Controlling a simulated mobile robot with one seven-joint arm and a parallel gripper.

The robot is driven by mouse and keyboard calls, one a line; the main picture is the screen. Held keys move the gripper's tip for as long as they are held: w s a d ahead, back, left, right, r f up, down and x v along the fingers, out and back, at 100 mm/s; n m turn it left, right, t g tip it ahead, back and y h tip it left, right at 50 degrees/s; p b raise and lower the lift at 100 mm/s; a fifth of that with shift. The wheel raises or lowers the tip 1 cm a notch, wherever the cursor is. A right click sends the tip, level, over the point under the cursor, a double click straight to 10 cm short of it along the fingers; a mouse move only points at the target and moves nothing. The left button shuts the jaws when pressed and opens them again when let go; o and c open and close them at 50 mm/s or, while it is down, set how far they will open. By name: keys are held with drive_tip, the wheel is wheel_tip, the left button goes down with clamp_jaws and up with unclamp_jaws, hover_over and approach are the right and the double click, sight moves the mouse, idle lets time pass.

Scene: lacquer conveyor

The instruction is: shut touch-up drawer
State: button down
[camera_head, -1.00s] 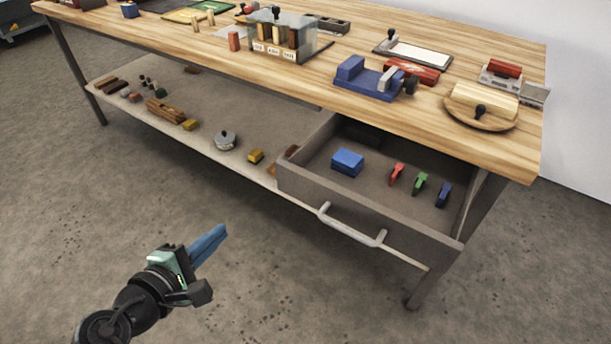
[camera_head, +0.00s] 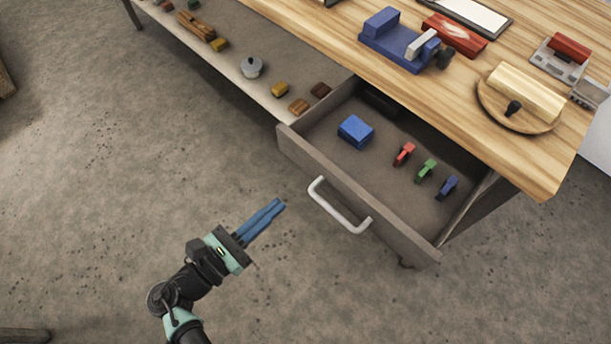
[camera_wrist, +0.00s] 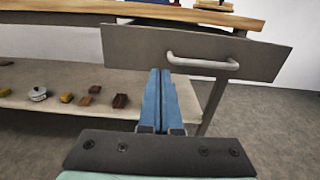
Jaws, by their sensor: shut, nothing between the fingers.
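The touch-up drawer (camera_head: 318,168) stands pulled out from under the workbench top in the head view. It has a grey front and a pale bar handle (camera_head: 338,207). Inside lie a blue block (camera_head: 355,132) and small red (camera_head: 404,154), green (camera_head: 426,171) and blue (camera_head: 447,187) pieces. My gripper (camera_head: 277,206), with blue fingers, is shut and empty, in front of the drawer and left of the handle, apart from it. In the wrist view, the drawer front (camera_wrist: 130,48) and handle (camera_wrist: 203,64) are ahead, and the fingers (camera_wrist: 160,75) point toward the front, below and left of the handle.
The workbench top (camera_head: 450,90) overhangs the drawer and carries a blue vise-like tool (camera_head: 397,43) and a round wooden board (camera_head: 490,103). A lower shelf (camera_head: 240,85) holds a grey lidded pot (camera_head: 251,67) and small blocks. The floor (camera_head: 110,210) around my gripper is clear.

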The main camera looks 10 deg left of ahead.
sight(374, 125)
drive_tip(key=x, duration=0.9)
drive_tip(key=shift+b, duration=0.3)
drive_tip(key=shift+w+d, duration=0.35)
drive_tip(key=shift+w, duration=0.1)
drive_tip(key=b+x, duration=0.6)
drive_tip(key=x, duration=1.5)
drive_tip(key=shift+f+b, duration=0.15)
drive_tip(key=shift+b, duration=0.2)
drive_tip(key=shift+w+d, duration=0.35)
drive_tip(key=shift+w, duration=0.1)
drive_tip(key=shift+w+r, duration=0.1)
drive_tip(key=shift+r, duration=0.25)
